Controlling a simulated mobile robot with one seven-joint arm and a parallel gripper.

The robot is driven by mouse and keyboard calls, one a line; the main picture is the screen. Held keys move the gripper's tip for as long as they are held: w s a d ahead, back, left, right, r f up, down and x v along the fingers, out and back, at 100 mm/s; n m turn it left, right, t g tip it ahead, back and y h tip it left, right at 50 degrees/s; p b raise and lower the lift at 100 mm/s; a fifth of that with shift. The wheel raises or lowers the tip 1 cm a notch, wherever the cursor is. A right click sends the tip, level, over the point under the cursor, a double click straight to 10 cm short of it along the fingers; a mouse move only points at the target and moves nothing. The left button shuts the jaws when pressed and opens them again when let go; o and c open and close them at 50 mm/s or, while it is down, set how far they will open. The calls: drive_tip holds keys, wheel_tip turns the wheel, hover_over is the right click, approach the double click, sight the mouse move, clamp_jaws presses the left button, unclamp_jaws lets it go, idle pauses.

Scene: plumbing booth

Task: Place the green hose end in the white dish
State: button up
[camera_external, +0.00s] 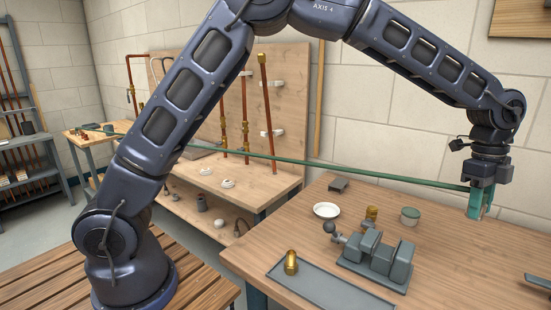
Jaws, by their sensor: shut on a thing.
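My gripper (479,203) is at the right, above the wooden table, with its teal fingers pointing down. It is shut on the end of the green hose (385,177). The hose runs from my gripper to the left across the picture, behind my arm, toward a small table at the back left. The held hose end is mostly hidden by the fingers. The white dish (326,210) sits on the table, left of my gripper and apart from it. It looks empty.
A grey vise (378,262) stands on the table between the dish and the front. A dark block (338,185) lies behind the dish.

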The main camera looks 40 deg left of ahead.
drive_tip(key=w+a+n+t, duration=0.1)
drive_tip(key=w+a+n, duration=0.3)
drive_tip(key=a, duration=0.6)
drive_tip(key=w+a+n, duration=0.3)
drive_tip(key=w+a, duration=0.1)
drive_tip(key=a, duration=0.6)
drive_tip(key=n+t, duration=0.1)
drive_tip(key=n, duration=0.6)
hover_over(329, 212)
drive_tip(key=f, duration=1.9)
drive_tip(key=shift+s+a+f, duration=0.15)
drive_tip(key=shift+s+a, duration=0.05)
drive_tip(key=shift+s, duration=0.05)
drive_tip(key=o, duration=0.5)
drive_tip(key=shift+f, duration=0.1)
drive_tip(key=shift+o, duration=1)
